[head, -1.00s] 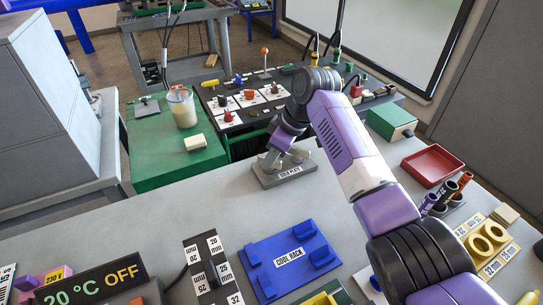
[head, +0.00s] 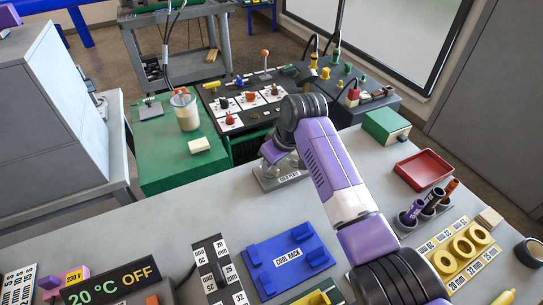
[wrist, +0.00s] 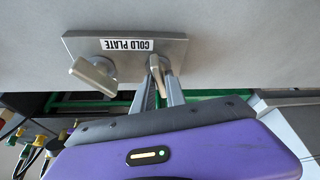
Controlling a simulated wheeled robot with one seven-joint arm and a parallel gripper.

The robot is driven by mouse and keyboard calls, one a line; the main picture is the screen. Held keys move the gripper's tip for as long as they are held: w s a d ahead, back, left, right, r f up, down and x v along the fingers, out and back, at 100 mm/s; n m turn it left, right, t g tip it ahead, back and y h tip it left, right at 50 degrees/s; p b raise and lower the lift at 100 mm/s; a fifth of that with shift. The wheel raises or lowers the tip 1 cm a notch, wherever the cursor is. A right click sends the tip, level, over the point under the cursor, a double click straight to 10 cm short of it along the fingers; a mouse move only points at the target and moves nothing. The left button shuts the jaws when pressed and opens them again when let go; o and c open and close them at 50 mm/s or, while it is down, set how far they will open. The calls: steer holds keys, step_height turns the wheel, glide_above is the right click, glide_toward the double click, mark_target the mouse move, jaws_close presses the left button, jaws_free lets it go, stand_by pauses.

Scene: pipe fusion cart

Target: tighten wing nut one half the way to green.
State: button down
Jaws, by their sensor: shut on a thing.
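The grey cold plate (wrist: 118,64) lies on the grey bench in the wrist view, its label upside down. A large metallic wing nut (wrist: 92,74) stands on its left part, turned at a slant and clear of my fingers. My gripper (wrist: 162,80) is at the plate's right part, shut on a second metallic wing nut (wrist: 158,68) between its two narrow fingers. The fingers hide part of this nut. In the head view the cold plate (head: 283,181) sits near the bench's far edge, with my arm over it. I cannot make out a green mark or the nuts' numbers.
A blue cool rack (head: 262,252) lies in front of the cold plate. A red tray (head: 424,170) and a green box (head: 385,126) are to the right. A green-topped cart (head: 160,160) stands beyond the bench at left. The bench around the plate is clear.

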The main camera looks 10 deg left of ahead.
stand_by(0.3)
steer(key=c, duration=1.5)
jaws_free()
steer(key=v, duration=0.7)
steer(key=shift+s+d+r+b, duration=0.15)
steer(key=shift+r+b, duration=0.15)
steer(key=shift+r, duration=0.05)
steer(key=shift+r, duration=0.1)
